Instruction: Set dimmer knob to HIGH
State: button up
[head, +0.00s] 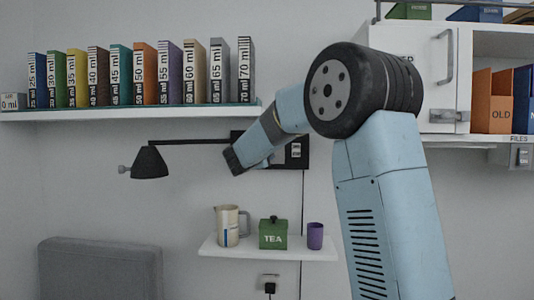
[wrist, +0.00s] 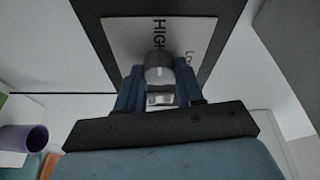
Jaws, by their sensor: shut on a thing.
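The dimmer knob (wrist: 158,62) is a small grey round knob on a white plate (wrist: 120,38), in the upper middle of the wrist view. The plate reads HIGH just above the knob and a partly hidden word starting "Lo" to its right. My gripper (wrist: 158,80) has its two blue fingers on either side of the knob and is shut on it. Which way the knob points cannot be told. In the head view, my arm reaches the black wall panel (head: 300,140), and its forearm covers the knob and fingers.
A black wall lamp (head: 150,163) extends left of the panel. Below is a small shelf (head: 270,254) with a jug (head: 228,226), a green TEA box (head: 273,235) and a purple cup (head: 315,236). A book shelf (head: 130,114) is upper left, a white cabinet (head: 435,85) upper right.

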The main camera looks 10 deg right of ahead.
jog(key=o, duration=0.9)
jog(key=shift+d+f, duration=0.1)
jog(key=shift+f, duration=0.2)
jog(key=shift+o, duration=0.6)
jog(key=shift+r, duration=0.15)
jog(key=v, duration=1.3)
jog(key=shift+s+a, duration=0.25)
jog(key=shift+s, duration=0.05)
